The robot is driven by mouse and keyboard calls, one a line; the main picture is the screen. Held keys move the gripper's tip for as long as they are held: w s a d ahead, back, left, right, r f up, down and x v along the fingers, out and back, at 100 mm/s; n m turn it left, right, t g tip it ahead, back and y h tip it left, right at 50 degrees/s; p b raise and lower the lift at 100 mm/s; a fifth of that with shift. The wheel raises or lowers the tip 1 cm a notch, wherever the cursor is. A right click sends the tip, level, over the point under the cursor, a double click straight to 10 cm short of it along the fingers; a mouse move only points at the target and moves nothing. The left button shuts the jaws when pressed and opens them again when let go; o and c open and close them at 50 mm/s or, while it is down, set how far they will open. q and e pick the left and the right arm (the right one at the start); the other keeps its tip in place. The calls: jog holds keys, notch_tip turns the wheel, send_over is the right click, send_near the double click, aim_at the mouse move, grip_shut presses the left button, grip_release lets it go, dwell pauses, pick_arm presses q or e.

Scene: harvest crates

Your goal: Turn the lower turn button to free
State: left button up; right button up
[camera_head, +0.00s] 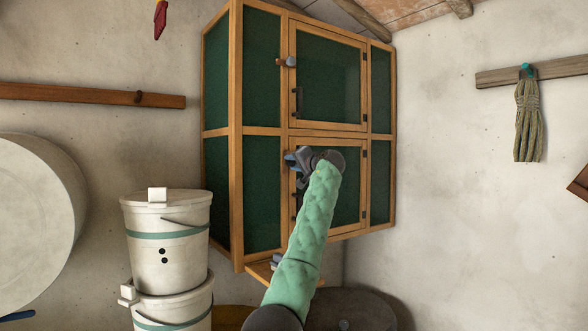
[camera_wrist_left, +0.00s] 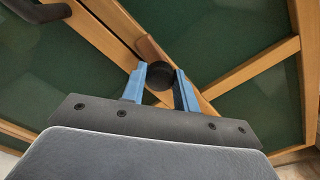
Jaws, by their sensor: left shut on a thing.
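The wooden cabinet (camera_head: 237,130) with dark green mesh panels hangs on the wall with an upper and a lower door, both shut. My left gripper (camera_head: 292,158) is at the upper left corner of the lower door (camera_head: 348,215). Its blue fingers (camera_wrist_left: 160,88) are shut on the dark round knob of the lower turn button (camera_wrist_left: 158,75). The button's brown wooden bar (camera_wrist_left: 150,49) shows beyond the knob, partly hidden by it. In the head view my gripper hides most of this button. The upper turn button (camera_head: 286,61) lies sideways across the upper door's left edge. My right gripper is not in view.
Two stacked white buckets (camera_head: 167,235) stand left of the cabinet. A dark door handle (camera_wrist_left: 40,10) is near the fingers in the wrist view. A rope bundle (camera_head: 528,120) hangs on the right wall.

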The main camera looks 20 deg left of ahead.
pick_arm(q)
jog(key=shift+f+n+b, duration=0.3)
jog(key=shift+f+n, duration=0.05)
jog(key=shift+n, duration=0.75)
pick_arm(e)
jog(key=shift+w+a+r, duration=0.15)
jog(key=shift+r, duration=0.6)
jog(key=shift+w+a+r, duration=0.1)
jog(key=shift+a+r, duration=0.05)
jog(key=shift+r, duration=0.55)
pick_arm(q)
jog(key=o, duration=1)
jog(key=shift+r, duration=0.1)
jog(key=shift+r, duration=0.1)
